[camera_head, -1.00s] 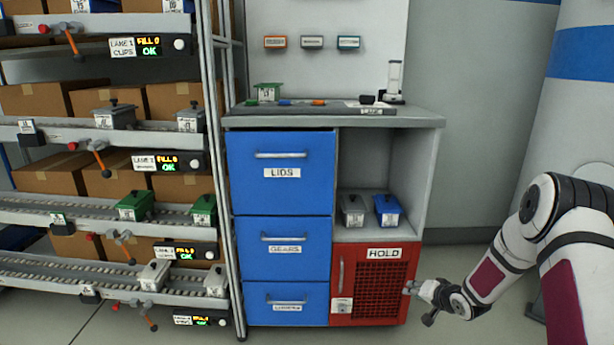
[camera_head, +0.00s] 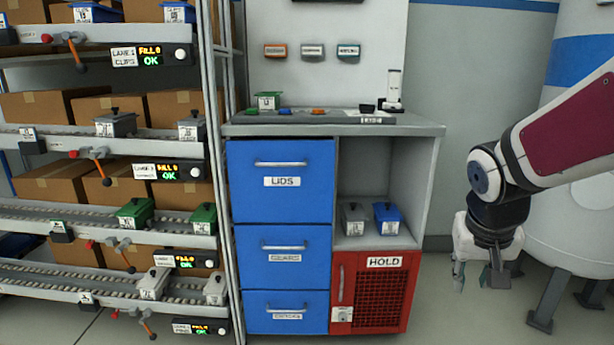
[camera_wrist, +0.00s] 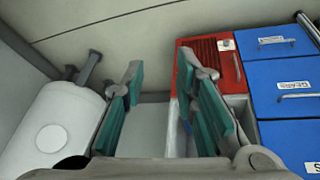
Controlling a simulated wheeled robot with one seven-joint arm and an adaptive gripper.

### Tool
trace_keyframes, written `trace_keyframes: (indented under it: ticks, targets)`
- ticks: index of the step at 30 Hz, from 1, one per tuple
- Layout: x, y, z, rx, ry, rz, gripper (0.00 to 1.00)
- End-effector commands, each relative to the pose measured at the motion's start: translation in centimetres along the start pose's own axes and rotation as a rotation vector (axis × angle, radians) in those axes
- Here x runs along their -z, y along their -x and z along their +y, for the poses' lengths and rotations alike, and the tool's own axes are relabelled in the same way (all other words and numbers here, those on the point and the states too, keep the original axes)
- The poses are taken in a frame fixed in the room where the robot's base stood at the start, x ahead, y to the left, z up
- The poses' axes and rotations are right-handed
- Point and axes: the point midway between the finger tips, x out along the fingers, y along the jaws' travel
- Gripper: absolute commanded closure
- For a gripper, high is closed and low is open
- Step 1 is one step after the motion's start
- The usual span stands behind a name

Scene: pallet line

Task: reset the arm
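My gripper (camera_head: 474,275) hangs pointing down at the right of the workbench in the head view, clear of the red HOLD door. In the wrist view my gripper (camera_wrist: 165,95) has its two teal-padded fingers spread apart with nothing between them. My arm comes in from the right edge, bent at a joint above the gripper.
The workbench (camera_head: 415,130) has blue drawers (camera_head: 282,205) and a closed red HOLD door (camera_head: 383,300). A grey bin (camera_head: 353,218) and a blue bin (camera_head: 387,217) sit in its open shelf. A flow rack (camera_head: 228,150) stands left. A white tank (camera_head: 585,215) stands close behind my arm.

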Motion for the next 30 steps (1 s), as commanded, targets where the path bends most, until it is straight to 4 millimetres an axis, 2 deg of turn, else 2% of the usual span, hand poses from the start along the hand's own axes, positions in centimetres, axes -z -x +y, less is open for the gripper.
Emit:
trace_keyframes:
  ticks: [1,3,9,12,18,24,30]
  targets:
    - [-1.9,1.9,0.1,0.0,0.013,-0.018,0.73]
    - [-4.8,4.0,0.2,0.004,0.034,-0.057,0.73]
    - [-13.6,8.9,0.3,0.044,0.102,-0.175,0.73]
    - [-17.2,10.5,0.3,0.073,0.136,-0.223,0.73]
    - [-22.8,12.5,0.3,0.127,0.197,-0.296,0.73]
    - [-26.8,13.9,0.3,0.176,0.253,-0.348,0.73]
    - [-24.7,16.4,0.5,0.175,0.248,-0.325,0.73]
